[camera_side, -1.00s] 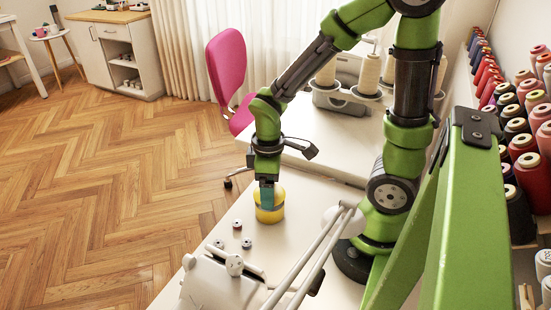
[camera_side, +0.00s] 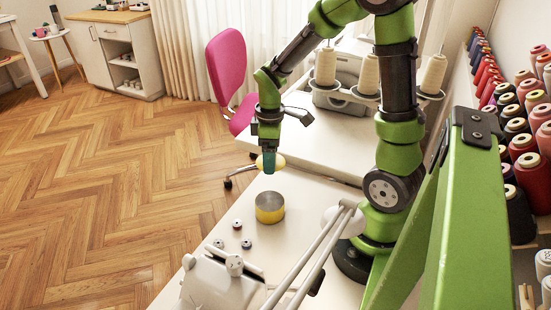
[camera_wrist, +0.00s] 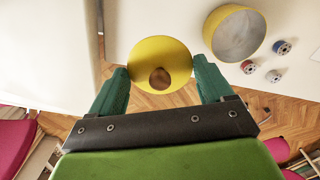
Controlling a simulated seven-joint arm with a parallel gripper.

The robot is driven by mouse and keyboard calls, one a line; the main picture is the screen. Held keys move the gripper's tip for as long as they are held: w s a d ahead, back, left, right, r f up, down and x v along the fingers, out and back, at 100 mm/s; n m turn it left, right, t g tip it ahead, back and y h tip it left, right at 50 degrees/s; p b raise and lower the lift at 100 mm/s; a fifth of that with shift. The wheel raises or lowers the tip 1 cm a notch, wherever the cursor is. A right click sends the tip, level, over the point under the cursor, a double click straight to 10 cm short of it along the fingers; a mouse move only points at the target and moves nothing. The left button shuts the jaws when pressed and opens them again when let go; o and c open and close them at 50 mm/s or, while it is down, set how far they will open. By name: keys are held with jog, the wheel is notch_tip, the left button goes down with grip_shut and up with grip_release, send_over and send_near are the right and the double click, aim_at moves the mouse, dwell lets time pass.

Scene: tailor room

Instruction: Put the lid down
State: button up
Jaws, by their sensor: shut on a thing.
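My gripper (camera_side: 269,163) is shut on a round yellow lid (camera_side: 277,161) and holds it in the air, beyond the tin and near the table's far edge. In the wrist view the lid (camera_wrist: 160,62), with a brown knob-like spot at its middle, sits between the two green fingers (camera_wrist: 160,85). The round yellow tin (camera_side: 269,208) stands uncovered on the white table. Its open top and grey inside show in the wrist view (camera_wrist: 236,34), to the right of the lid and apart from it.
Several small bobbins (camera_side: 246,243) lie on the white table (camera_side: 310,200) near the tin; they also show in the wrist view (camera_wrist: 273,76). A white sewing device (camera_side: 220,284) stands at the front. A pink chair (camera_side: 228,65) is behind. Clear tabletop lies right of the tin.

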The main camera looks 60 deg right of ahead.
aim_at(271, 185)
notch_tip(271, 185, down, 7)
jog(key=shift+r, duration=0.2)
jog(key=shift+f, duration=0.1)
jog(key=o, duration=0.9)
notch_tip(271, 185, up, 12)
jog(key=shift+f, duration=0.15)
jog(key=shift+a+r, duration=0.15)
jog(key=shift+r, duration=0.15)
jog(key=s+a+r+m+t, duration=0.2)
jog(key=a+r, duration=0.1)
jog(key=a, duration=0.1)
jog(key=s+a+r+m+t+y, duration=0.1)
jog(key=s+a+r+m+t, duration=0.1)
jog(key=a+r+m, duration=0.1)
jog(key=s+a+r+m+t+y, duration=0.1)
jog(key=s+a+r+m+t, duration=0.1)
jog(key=a+r, duration=0.3)
jog(key=shift+a+r+m+t, duration=0.1)
jog(key=shift+a+m+t, duration=0.2)
jog(key=shift+m+t, duration=0.35)
